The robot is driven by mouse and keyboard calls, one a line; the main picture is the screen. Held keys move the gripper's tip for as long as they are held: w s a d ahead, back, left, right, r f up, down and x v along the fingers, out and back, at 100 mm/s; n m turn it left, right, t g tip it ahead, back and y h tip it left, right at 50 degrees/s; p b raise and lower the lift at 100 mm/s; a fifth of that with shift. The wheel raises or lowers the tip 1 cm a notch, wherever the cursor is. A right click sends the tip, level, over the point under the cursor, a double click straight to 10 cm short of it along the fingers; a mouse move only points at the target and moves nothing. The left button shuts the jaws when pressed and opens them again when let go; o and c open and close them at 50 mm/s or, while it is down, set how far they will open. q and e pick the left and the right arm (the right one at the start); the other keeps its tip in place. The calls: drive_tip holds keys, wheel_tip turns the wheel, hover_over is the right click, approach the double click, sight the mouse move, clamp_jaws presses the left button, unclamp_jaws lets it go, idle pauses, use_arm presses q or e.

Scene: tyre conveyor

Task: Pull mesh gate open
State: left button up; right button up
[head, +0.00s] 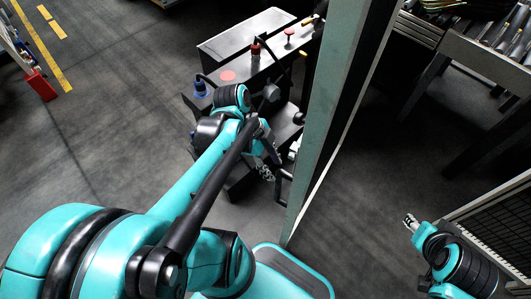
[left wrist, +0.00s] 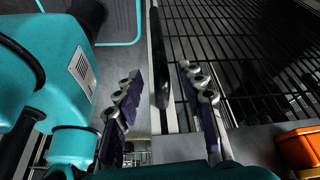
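The mesh gate (head: 327,110) stands edge-on in the head view as a tall grey-green frame; in the left wrist view its dark wire mesh (left wrist: 245,65) fills the right side. A black bar handle (left wrist: 159,62) runs along the gate's frame in the left wrist view and shows low on the frame in the head view (head: 283,184). My left gripper (left wrist: 160,78) is open, its fingers on either side of the handle with visible gaps. My right gripper (head: 409,221) is at lower right, away from the gate's edge; its finger state is too small to tell.
A dark machine (head: 255,60) with red and blue knobs stands behind my left gripper. A roller conveyor (head: 480,50) is at upper right. An orange box (left wrist: 299,147) shows at lower right in the left wrist view. The floor at left is mostly clear.

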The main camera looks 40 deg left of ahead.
use_arm(q)
drive_tip(key=v, duration=0.6)
drive_tip(key=shift+f, duration=0.1)
idle(0.4)
